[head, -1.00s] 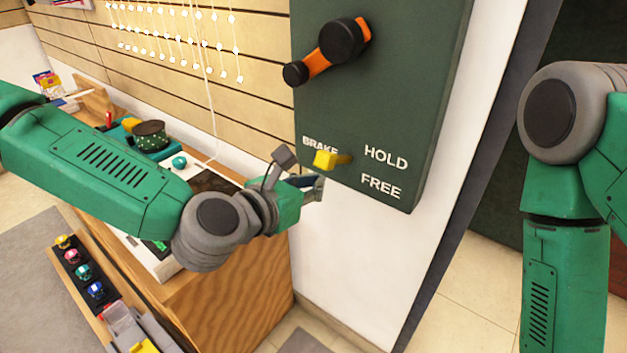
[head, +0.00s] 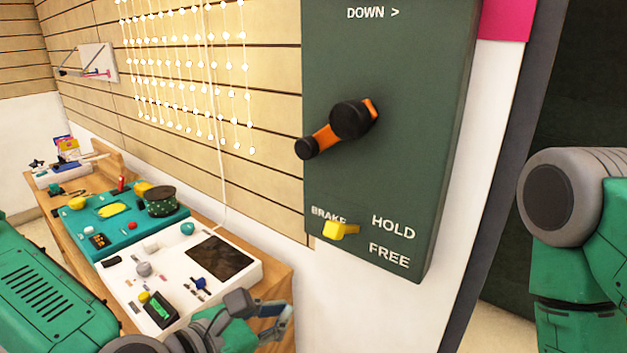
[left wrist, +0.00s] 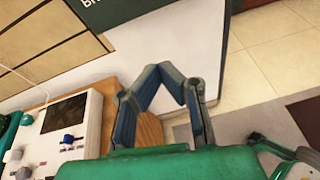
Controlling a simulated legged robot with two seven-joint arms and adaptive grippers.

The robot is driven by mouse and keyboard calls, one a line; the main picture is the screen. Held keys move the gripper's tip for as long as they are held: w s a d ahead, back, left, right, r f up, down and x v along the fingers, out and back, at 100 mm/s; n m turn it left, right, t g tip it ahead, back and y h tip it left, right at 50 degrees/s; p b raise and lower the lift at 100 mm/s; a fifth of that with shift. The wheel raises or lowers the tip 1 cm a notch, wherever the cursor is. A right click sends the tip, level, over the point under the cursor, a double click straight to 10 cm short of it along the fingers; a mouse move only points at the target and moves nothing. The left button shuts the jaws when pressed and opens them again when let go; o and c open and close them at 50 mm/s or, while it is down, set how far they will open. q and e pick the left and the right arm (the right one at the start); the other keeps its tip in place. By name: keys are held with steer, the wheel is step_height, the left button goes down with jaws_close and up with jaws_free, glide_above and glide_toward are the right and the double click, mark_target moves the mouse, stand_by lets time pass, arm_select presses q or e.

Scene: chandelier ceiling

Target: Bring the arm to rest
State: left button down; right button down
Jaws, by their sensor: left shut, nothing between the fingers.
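My left gripper (head: 284,318) is shut and empty. It is low in the head view, in front of the wooden bench and below the dark green wall panel (head: 385,170). In the left wrist view its fingers (left wrist: 172,78) meet at the tips, with white wall behind them. The gripper is apart from the panel's yellow brake lever (head: 340,231), which sits left of the words HOLD and FREE, about level with HOLD. My right arm (head: 562,215) shows at the right edge; its gripper is out of view.
An orange crank with black knobs (head: 350,120) is on the panel, under the word DOWN. A bench (head: 285,285) carries a white device (head: 250,268) and a teal board (head: 120,245) close to my left arm. Strings of white beads (head: 185,75) hang on the slatted wall.

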arm_select(q)
steer(key=s+a+f+m+g+y, duration=0.2)
steer(key=s+a+f+m+g, duration=0.1)
steer(key=s+f+m, duration=0.55)
steer(key=s+a+f+m+g+y, duration=0.15)
steer(key=s+f+m+g, duration=0.35)
steer(key=f, duration=0.6)
steer(key=s+a+f+m+g+y, duration=0.1)
steer(key=s+a+f+m+y, duration=0.1)
steer(key=a+m, duration=0.5)
steer(key=s+a+f+m+g+y, duration=0.1)
steer(key=s+a+f+m+y, duration=0.2)
steer(key=a, duration=0.7)
step_height(320, 180, down, 2)
steer(key=s+m, duration=0.2)
steer(key=m, duration=0.2)
steer(key=shift+s+a, duration=0.3)
steer(key=shift+s, duration=0.05)
steer(key=shift+d, duration=0.1)
